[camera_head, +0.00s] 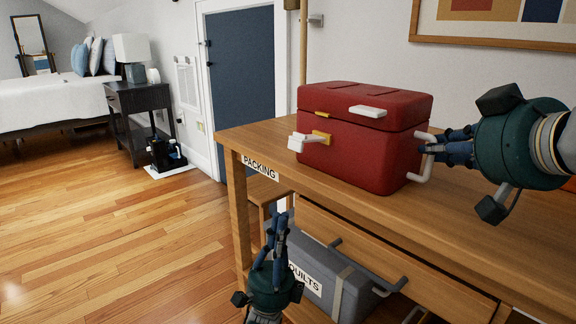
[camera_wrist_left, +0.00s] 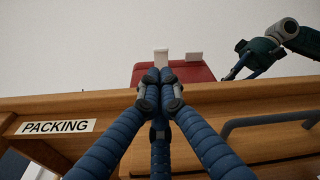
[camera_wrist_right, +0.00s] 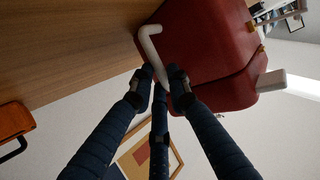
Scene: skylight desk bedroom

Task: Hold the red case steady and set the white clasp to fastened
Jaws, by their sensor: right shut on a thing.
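The red case (camera_head: 350,150) stands upright on the wooden table with its lid down. On its front, the white clasp (camera_head: 304,138) sticks outward from an orange mount (camera_head: 321,136), apart from the orange catch (camera_head: 315,114) on the lid. A white tab (camera_head: 368,111) projects from the lid. My right gripper (camera_head: 428,147) is shut on the white side handle (camera_head: 424,170); the handle also shows in the right wrist view (camera_wrist_right: 150,42). My left gripper (camera_head: 280,216) is shut and empty, fingers pointing up, in front of the table and below the case.
A drawer handle (camera_head: 365,265) juts out below. A grey QUILTS bin (camera_head: 345,295) sits underneath. The tabletop left of the case is clear.

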